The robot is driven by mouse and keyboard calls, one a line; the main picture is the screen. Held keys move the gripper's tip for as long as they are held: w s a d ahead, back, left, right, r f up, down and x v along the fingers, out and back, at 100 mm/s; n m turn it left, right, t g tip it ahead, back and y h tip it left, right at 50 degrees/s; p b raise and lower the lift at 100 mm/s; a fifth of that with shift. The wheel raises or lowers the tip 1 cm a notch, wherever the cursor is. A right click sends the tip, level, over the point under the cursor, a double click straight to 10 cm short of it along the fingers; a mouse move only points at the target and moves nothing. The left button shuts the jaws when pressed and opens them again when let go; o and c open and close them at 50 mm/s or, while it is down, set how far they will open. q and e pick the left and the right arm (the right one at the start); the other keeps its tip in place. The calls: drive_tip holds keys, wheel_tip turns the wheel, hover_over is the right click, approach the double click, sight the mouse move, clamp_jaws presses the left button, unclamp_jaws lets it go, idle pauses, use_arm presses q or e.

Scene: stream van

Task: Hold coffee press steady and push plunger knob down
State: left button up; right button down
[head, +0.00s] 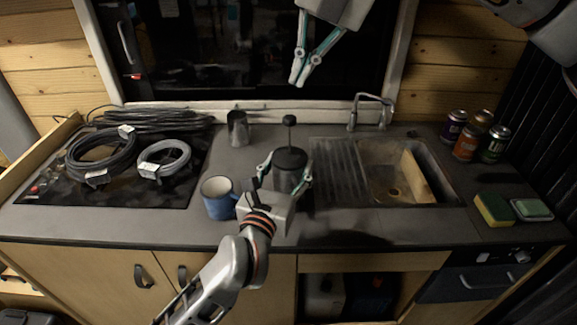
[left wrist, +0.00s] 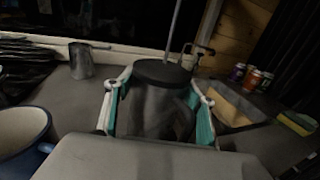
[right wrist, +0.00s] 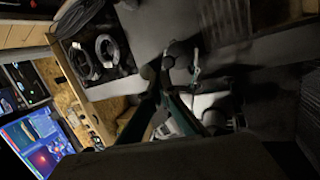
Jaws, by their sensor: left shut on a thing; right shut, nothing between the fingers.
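The dark coffee press (head: 290,170) stands upright on the counter. Its plunger knob (head: 289,120) is raised on a thin rod above the lid. My left gripper (head: 285,180) is shut around the press body, with a finger on each side. In the left wrist view the press (left wrist: 158,105) sits between the teal-lined fingers, and the knob is out of frame above the rod. My right gripper (head: 297,82) is shut and empty, in the air above the knob and in front of the window. The right wrist view is dark, and the press is hard to make out there.
A blue mug (head: 219,198) stands just left of my left gripper. A metal pitcher (head: 238,128) is behind it. Coiled cables (head: 100,155) lie on the hob at left. The sink (head: 400,172), several cans (head: 466,143) and sponges (head: 494,210) are at right.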

sight(288, 116)
drive_tip(key=m, duration=0.5)
drive_tip(key=a+m, duration=0.1)
drive_tip(key=m, duration=0.5)
drive_tip(key=w+f+m, duration=0.1)
drive_tip(key=m, duration=0.4)
drive_tip(key=shift+a+y, duration=0.15)
drive_tip(key=shift+y, duration=0.25)
drive_tip(key=m, duration=0.5)
drive_tip(key=shift+w+a+f+m, duration=0.15)
drive_tip(key=shift+w+m, duration=0.1)
drive_tip(key=shift+m, duration=0.15)
drive_tip(key=shift+f, duration=2.5)
drive_tip(key=shift+f, duration=0.15)
drive_tip(key=shift+f, duration=3.65)
drive_tip(key=shift+r, duration=2.6)
